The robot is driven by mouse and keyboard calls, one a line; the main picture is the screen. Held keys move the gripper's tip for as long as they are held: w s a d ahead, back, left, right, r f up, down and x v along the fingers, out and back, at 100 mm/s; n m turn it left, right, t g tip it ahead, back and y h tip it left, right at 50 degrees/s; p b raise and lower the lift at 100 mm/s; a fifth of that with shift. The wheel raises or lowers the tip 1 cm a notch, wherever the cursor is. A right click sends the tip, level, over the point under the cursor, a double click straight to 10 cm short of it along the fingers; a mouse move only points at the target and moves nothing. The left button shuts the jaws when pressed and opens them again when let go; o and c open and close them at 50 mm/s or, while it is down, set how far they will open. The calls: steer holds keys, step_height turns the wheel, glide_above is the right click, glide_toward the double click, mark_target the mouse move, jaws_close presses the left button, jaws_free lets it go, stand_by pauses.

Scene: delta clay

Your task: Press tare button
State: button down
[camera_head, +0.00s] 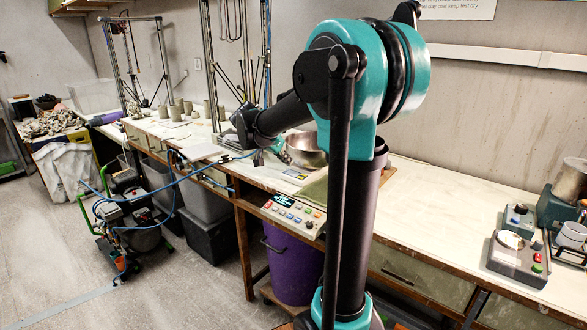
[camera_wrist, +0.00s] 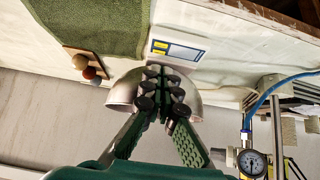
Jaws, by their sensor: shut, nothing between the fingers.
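A grey control panel (camera_head: 294,214) with a lit display and several coloured buttons sits at the bench's front edge in the head view. Its lettering is too small to read, so I cannot tell which button is tare. My gripper (camera_wrist: 163,82) shows in the wrist view with its green fingers shut and empty. It is in front of a steel bowl (camera_wrist: 124,90), which also shows on the bench in the head view (camera_head: 308,156). A blue and white label plate with yellow marks (camera_wrist: 178,50) lies beyond the fingertips.
A green cloth (camera_wrist: 85,25) lies beside a small wooden board with several balls (camera_wrist: 90,73). A dial gauge (camera_wrist: 251,162) and a metal frame stand at the wrist view's right. A box with red and green buttons (camera_head: 517,260) stands at the bench's right.

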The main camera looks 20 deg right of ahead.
mark_target(300, 178)
steer(key=x, duration=0.9)
steer(key=shift+w+d+f, duration=0.1)
steer(key=shift+d+f, duration=0.05)
steer(key=shift+f, duration=0.05)
steer(key=shift+f, duration=0.65)
steer(key=shift+s+f, duration=0.15)
steer(key=shift+s, duration=0.1)
